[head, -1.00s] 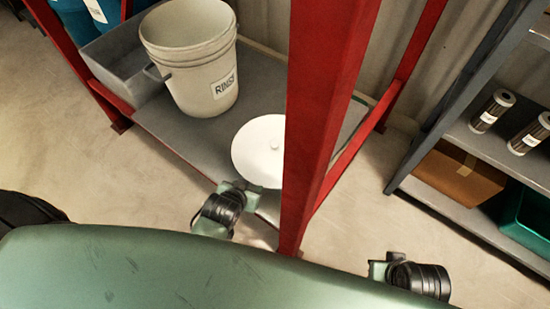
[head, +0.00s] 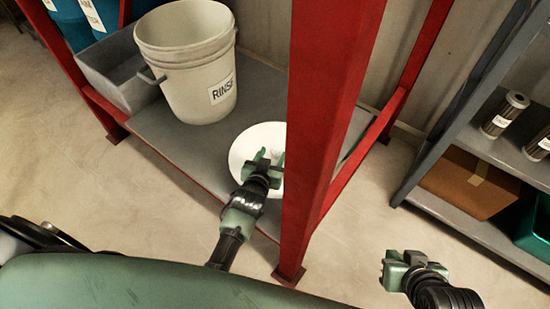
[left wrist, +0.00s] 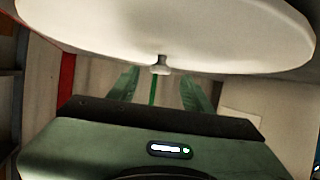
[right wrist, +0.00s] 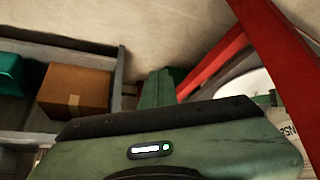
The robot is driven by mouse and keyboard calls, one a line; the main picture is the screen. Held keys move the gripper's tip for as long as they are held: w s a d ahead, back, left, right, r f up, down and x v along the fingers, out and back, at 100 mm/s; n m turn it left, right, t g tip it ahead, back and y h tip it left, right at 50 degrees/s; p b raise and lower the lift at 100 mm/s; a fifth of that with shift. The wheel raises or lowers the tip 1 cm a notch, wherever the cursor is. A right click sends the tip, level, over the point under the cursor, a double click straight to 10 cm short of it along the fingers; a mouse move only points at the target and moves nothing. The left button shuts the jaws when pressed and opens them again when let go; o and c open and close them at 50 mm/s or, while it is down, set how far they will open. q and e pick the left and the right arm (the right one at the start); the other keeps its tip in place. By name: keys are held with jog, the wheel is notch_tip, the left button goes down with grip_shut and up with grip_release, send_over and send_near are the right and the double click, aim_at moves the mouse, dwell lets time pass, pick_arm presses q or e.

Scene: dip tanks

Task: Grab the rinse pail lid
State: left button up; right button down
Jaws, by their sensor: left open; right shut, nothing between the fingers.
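The rinse pail lid (head: 240,151) is a round white disc lying on the grey platform, partly hidden by my left gripper and a red post. In the left wrist view the lid (left wrist: 190,30) fills the top, with its small knob (left wrist: 160,66) facing my fingers. My left gripper (head: 268,158) is over the lid, open and empty. In the left wrist view the knob appears lined up between its two fingers (left wrist: 160,88), not gripped. The white pail labelled RINSE (head: 190,70) stands behind the lid, uncovered. My right gripper (head: 397,262) is shut and empty, right of the post.
A thick red post (head: 325,110) rises between my two arms, close to the lid's right side. A grey bin (head: 122,88) stands left of the pail. A grey shelf (head: 480,220) at right holds filter cartridges and a cardboard box (head: 465,184). The grey platform (head: 170,135) is bare at front left.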

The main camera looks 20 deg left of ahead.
aim_at(275, 152)
pick_arm(q)
jog(key=b+x, duration=0.1)
jog(key=x, duration=0.2)
jog(key=shift+f, duration=0.25)
jog(key=shift+w, duration=0.1)
pick_arm(e)
jog(key=w+a+r+t+y, duration=0.1)
jog(key=w+a+r+t, duration=0.1)
jog(key=w+r+t, duration=0.2)
jog(key=w, duration=0.2)
jog(key=shift+w+a+r, duration=0.2)
jog(key=shift+w+r, duration=0.15)
pick_arm(q)
jog(key=shift+c, duration=0.3)
grip_shut()
jog(key=shift+d, duration=0.1)
